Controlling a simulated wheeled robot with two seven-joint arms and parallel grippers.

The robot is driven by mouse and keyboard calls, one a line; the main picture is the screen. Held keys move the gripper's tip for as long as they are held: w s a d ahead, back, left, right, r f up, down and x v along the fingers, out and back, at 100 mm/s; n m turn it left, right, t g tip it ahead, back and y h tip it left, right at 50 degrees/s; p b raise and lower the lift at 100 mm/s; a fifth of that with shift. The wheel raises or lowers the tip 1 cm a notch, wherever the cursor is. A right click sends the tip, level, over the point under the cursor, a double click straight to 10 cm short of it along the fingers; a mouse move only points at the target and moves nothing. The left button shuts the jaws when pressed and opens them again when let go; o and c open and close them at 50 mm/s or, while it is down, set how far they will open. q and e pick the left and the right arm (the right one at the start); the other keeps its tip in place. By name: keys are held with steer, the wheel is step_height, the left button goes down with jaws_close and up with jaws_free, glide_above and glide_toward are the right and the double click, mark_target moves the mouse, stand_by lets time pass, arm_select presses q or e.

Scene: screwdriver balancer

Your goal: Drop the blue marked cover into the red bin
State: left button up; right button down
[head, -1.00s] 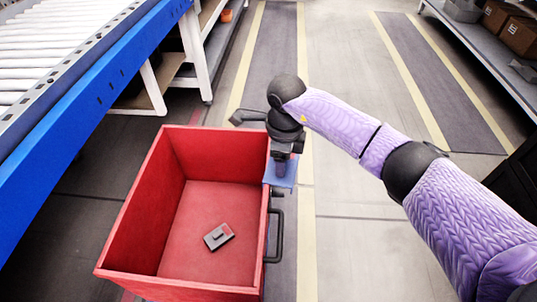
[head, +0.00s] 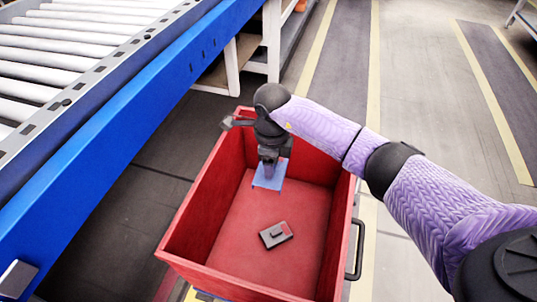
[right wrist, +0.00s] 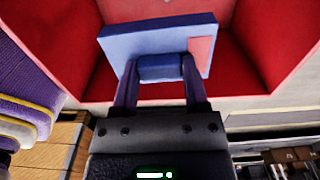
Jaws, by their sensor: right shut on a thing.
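My right gripper (head: 267,165) is shut on the blue cover (head: 270,180) and holds it over the far part of the red bin (head: 180,232). In the right wrist view the fingers (right wrist: 160,72) grip a raised block on the blue cover (right wrist: 130,38), which bears a reddish patch at one side. The bin's red wall (right wrist: 265,55) shows behind the cover. My left gripper is not in view.
A roller conveyor with a blue side rail (head: 130,110) runs along the left of the bin. A black handle (head: 356,250) sticks out on the bin's right side. The floor to the right is clear.

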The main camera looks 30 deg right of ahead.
steer(key=shift+f, duration=0.9)
steer(key=shift+f+b, duration=0.1)
steer(key=shift+b, duration=0.2)
steer(key=shift+r, duration=0.2)
jaws_free()
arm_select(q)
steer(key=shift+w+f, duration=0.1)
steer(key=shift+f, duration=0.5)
arm_select(e)
step_height(320, 180, up, 10)
steer(key=p, duration=0.6)
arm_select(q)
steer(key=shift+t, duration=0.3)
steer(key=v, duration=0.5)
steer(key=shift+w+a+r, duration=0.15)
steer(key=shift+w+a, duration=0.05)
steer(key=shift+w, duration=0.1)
arm_select(e)
steer(key=shift+f, duration=0.1)
